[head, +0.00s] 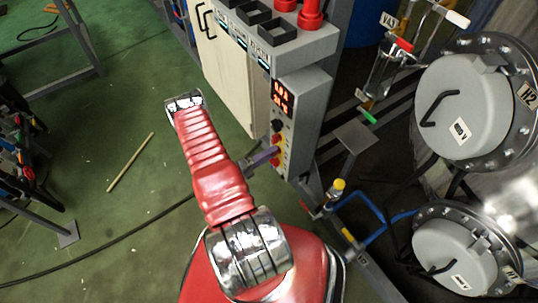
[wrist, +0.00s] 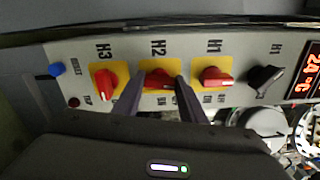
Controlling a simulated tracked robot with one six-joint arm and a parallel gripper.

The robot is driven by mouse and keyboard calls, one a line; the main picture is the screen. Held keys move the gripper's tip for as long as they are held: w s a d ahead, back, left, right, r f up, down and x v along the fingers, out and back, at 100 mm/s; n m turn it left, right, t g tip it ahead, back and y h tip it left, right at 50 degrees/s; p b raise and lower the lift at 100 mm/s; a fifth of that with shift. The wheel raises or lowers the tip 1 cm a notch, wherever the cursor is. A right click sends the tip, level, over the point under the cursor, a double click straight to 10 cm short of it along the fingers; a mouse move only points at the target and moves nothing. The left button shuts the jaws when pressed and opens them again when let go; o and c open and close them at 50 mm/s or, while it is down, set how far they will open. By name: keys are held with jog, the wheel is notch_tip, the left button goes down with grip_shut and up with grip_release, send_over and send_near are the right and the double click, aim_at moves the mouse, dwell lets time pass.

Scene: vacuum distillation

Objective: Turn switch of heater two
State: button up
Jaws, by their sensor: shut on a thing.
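The switch of heater two is a red knob (wrist: 160,79) on a yellow plate under the label H2, in the middle of the panel in the wrist view. My gripper (wrist: 157,88) has its two dark fingers on either side of this knob and is shut on it. The fingers hide parts of the yellow plate and its markings. In the head view my gripper (head: 274,153) reaches the side of the grey control box (head: 303,100), and the H2 knob is too small to tell there.
Red knobs H3 (wrist: 106,82) and H1 (wrist: 214,77) flank the H2 knob closely. A black knob (wrist: 264,79), a blue button (wrist: 57,69) and a lit red display (wrist: 303,72) share the panel.

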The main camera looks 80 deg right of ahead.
jog(key=shift+w+d+f+n, duration=0.15)
jog(key=shift+w+n, duration=0.05)
jog(key=shift+n, duration=1)
jog(key=o, duration=1.1)
jog(key=shift+s, duration=0.1)
jog(key=shift+c, duration=0.2)
jog(key=v, duration=1.4)
jog(key=shift+s, duration=0.1)
